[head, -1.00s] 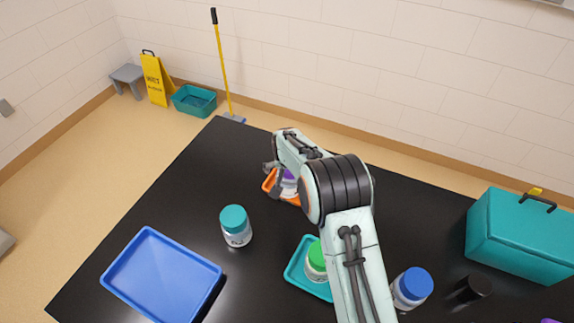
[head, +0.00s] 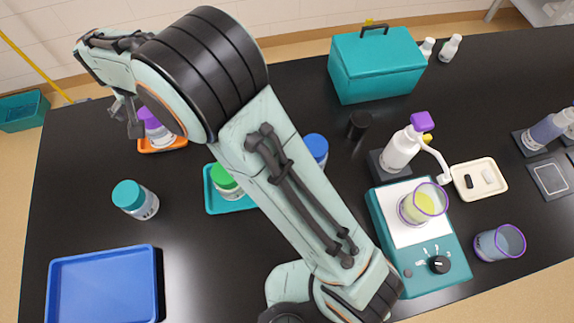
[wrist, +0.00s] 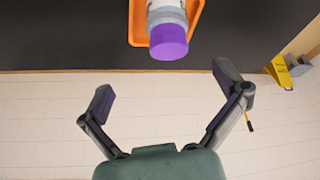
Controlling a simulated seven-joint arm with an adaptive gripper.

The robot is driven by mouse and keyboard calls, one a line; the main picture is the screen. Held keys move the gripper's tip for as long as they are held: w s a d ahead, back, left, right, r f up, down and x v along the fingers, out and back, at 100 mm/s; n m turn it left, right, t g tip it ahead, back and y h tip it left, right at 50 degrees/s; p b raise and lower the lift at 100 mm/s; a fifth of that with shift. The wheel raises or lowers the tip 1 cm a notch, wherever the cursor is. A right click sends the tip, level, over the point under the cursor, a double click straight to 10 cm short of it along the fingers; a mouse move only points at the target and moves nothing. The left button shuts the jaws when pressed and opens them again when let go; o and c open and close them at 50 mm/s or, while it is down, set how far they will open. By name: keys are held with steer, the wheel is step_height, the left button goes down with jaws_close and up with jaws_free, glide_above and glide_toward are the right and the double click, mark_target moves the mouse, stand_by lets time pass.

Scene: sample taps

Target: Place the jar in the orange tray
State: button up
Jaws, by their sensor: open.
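A white jar with a purple lid (head: 154,124) stands in the orange tray (head: 163,148), partly hidden by my arm. In the wrist view the purple-lidded jar (wrist: 169,38) and the orange tray (wrist: 138,26) show at the top, beyond my fingertips. My gripper (head: 128,117) is open and empty, apart from the jar. Its two spread fingers (wrist: 165,88) show in the wrist view with only wall between them. Other jars stand on the black table: a teal-lidded one (head: 136,200), a green-lidded one (head: 224,182) in a teal tray (head: 214,203), and a blue-lidded one (head: 317,148).
An empty blue tray (head: 103,288) lies at the front left. A teal case (head: 378,65), a black cup (head: 359,125), a pump bottle (head: 402,148) and a teal hotplate (head: 440,262) with a beaker stand to the right. The table between the teal-lidded jar and blue tray is clear.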

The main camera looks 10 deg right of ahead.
steer(key=s+d+r+m+g+h, duration=0.1)
steer(key=s+d+r, duration=0.3)
steer(key=d, duration=0.4)
steer(key=s+d+r+m, duration=0.1)
steer(key=s+d+r, duration=0.25)
steer(key=d, duration=0.55)
steer(key=s+d+g, duration=0.1)
steer(key=s+d, duration=0.2)
steer(key=s, duration=0.3)
steer(key=s+d+f+g, duration=0.1)
steer(key=s+d, duration=0.2)
steer(key=s, duration=0.4)
steer(key=s+d+m+g, duration=0.1)
steer(key=s+d, duration=0.3)
steer(key=s, duration=0.3)
steer(key=shift+s+f, duration=0.15)
steer(key=shift+o, duration=0.3)
